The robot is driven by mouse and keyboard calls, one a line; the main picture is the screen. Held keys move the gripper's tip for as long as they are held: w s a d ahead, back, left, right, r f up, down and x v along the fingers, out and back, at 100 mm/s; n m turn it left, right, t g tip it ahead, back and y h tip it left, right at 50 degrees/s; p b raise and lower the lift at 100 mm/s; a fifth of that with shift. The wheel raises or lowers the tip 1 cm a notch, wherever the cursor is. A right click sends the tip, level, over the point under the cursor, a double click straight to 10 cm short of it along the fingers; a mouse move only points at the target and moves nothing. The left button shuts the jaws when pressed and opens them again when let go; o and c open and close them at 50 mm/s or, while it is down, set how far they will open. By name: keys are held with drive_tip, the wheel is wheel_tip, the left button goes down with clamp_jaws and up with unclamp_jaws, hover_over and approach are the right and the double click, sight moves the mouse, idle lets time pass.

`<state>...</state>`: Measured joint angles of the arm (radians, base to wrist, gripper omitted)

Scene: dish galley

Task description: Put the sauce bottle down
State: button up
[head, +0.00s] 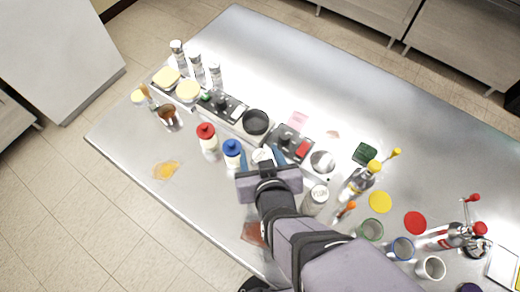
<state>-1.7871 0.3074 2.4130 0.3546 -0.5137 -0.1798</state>
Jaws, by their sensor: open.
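Sauce bottles stand in a row at the middle left of the steel table. One has a red cap (207,132) and one a blue cap (232,148). A white-topped item (262,155), perhaps another bottle, shows between my fingers; its lower part is hidden by my gripper. My gripper (261,157) points down over it with blue-tipped fingers apart, one on each side. I cannot tell whether the fingers touch it. Which bottle the task means is not clear from this view.
A black pan (255,122) and burner units stand just beyond. A jar labelled PLUM (316,197) is right of my gripper. Mugs (431,267) and dispensers crowd the right. An orange spill (166,170) lies at the left. The far table strip is clear.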

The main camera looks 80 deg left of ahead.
drive_tip(key=shift+d+r, duration=0.1)
drive_tip(key=shift+r, duration=0.2)
drive_tip(key=shift+v, duration=2.6)
